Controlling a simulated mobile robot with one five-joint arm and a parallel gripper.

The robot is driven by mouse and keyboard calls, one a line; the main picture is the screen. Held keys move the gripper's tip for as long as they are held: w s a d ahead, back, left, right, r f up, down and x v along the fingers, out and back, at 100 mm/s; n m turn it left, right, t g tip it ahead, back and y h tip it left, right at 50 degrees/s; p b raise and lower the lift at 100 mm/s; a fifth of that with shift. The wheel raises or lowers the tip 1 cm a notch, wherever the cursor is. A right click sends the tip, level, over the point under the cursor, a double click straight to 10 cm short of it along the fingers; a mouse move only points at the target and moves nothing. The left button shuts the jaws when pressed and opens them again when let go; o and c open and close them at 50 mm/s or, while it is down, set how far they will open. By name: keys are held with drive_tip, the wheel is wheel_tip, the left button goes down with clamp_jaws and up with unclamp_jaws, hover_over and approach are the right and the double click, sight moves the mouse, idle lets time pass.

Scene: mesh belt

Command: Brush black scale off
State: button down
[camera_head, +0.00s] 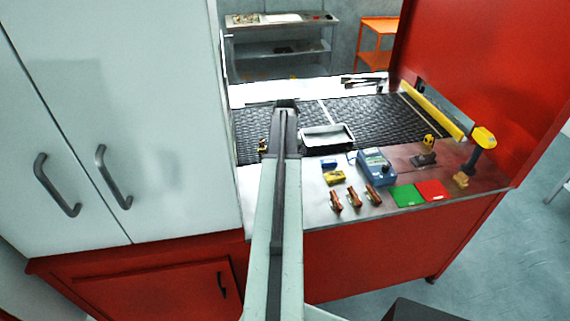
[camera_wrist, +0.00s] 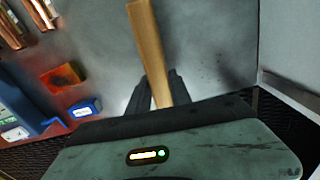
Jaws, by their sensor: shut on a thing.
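My gripper (camera_wrist: 158,88) is shut on a wooden handle (camera_wrist: 148,38) in the wrist view. In the head view my arm reaches forward to the belt's front edge and hides the fingers. The dark mesh belt (camera_head: 375,115) lies across the bench behind a metal front strip. A small brassy thing (camera_head: 262,145) shows just left of my arm's end; I cannot tell what it is. Black scale cannot be told apart from the dark mesh.
A grey tray (camera_head: 327,143) sits at the belt's front edge. On the bench are a blue meter (camera_head: 375,167), a small blue block (camera_head: 328,163), a yellow block (camera_head: 334,177), several copper clamps, green (camera_head: 407,195) and red (camera_head: 433,190) pads. A white cabinet (camera_head: 110,120) stands left.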

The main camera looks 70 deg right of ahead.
drive_tip(key=shift+r, duration=0.55)
wheel_tip(320, 180, up, 3)
drive_tip(key=p, duration=0.3)
drive_tip(key=shift+r, duration=0.15)
drive_tip(key=shift+f, duration=0.3)
